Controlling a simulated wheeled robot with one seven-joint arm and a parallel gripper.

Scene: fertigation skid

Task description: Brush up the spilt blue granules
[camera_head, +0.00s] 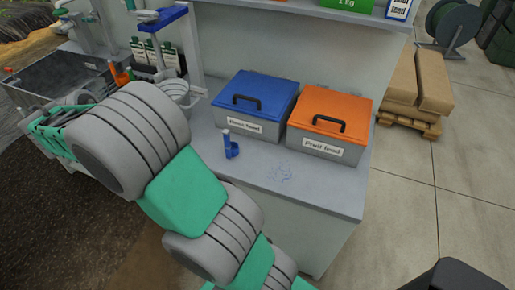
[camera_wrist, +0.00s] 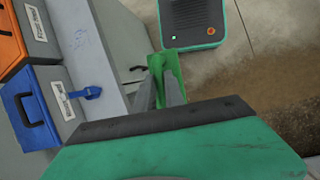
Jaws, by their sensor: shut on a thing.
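The spilt blue granules (camera_head: 280,172) lie in a thin scatter on the grey bench top, in front of the orange-lidded bin. They also show as a faint patch in the wrist view (camera_wrist: 81,39). My gripper (camera_wrist: 163,88) is shut on a green thing (camera_wrist: 165,64), which looks like a hand brush. It is held beyond the bench edge, apart from the granules. Its bristles cannot be made out. In the head view my arm crosses the left side, and the fingers and the green thing cannot be made out.
A blue scoop (camera_head: 231,148) stands just left of the granules. A blue-lidded bin (camera_head: 255,100) and an orange-lidded bin (camera_head: 328,122) stand behind on the bench (camera_head: 325,195). The bench front is otherwise clear. Sacks on a pallet (camera_head: 410,126) stand at right.

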